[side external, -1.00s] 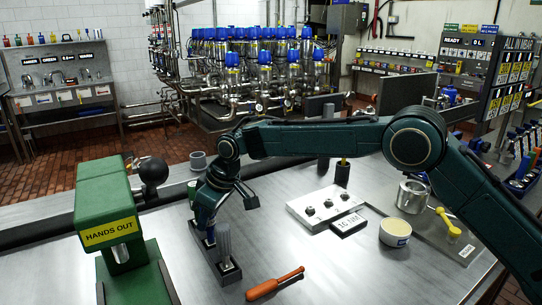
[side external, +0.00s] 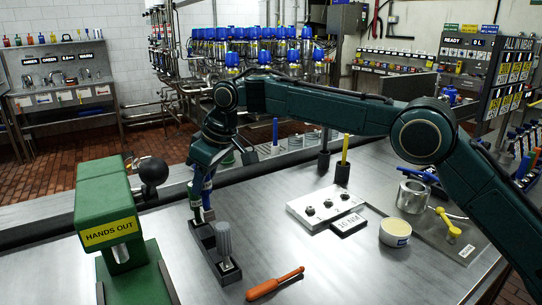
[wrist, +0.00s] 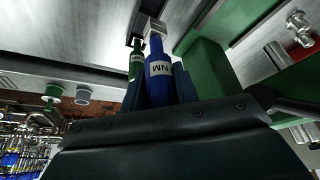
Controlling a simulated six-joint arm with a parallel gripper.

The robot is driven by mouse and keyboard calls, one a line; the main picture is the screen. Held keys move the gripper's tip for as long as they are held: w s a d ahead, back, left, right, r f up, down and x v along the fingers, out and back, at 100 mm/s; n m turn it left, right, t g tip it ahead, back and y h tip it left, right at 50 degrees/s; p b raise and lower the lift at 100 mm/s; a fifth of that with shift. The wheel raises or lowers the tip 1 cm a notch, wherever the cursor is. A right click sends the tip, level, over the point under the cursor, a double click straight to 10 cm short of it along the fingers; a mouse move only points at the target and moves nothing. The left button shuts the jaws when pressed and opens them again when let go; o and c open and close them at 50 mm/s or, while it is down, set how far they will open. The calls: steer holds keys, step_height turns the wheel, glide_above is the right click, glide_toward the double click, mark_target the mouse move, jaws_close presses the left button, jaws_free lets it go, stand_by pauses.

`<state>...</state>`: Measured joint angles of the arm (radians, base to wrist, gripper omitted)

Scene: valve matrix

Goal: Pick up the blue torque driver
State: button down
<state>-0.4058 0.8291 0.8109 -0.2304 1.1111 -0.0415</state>
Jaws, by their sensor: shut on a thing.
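The blue torque driver (wrist: 158,68), with a white band lettered NM, stands between my fingers in the wrist view. My gripper (side external: 204,180) is shut on it. In the side external view only a little of the blue driver (side external: 208,184) shows below my dark green wrist, above the dark rack (side external: 230,273). I cannot tell whether its tip is clear of the rack. A green driver (wrist: 136,64) with a white band stands just beyond the blue one in the wrist view.
A grey ribbed piece (side external: 224,240) stands at the rack's front end. A green press marked HANDS OUT (side external: 108,205) stands close on the left. An orange-handled tool (side external: 275,283) lies in front. A white block with knobs (side external: 325,207) and a 10 NM sign (side external: 348,225) are to the right.

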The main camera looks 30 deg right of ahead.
steer(key=shift+r, duration=0.2)
stand_by(0.5)
steer(key=shift+w+d, duration=0.1)
steer(key=shift+d, duration=0.55)
steer(key=s+d+f+m, duration=0.1)
steer(key=s+d+m, duration=0.1)
steer(key=d, duration=2.5)
steer(key=shift+s+d+m+t+h, duration=0.25)
steer(key=shift+d+m+t+h, duration=0.05)
steer(key=shift+d+m+h, duration=0.1)
steer(key=shift+f, duration=0.25)
steer(key=shift+f, duration=2)
steer(key=shift+f, duration=1.15)
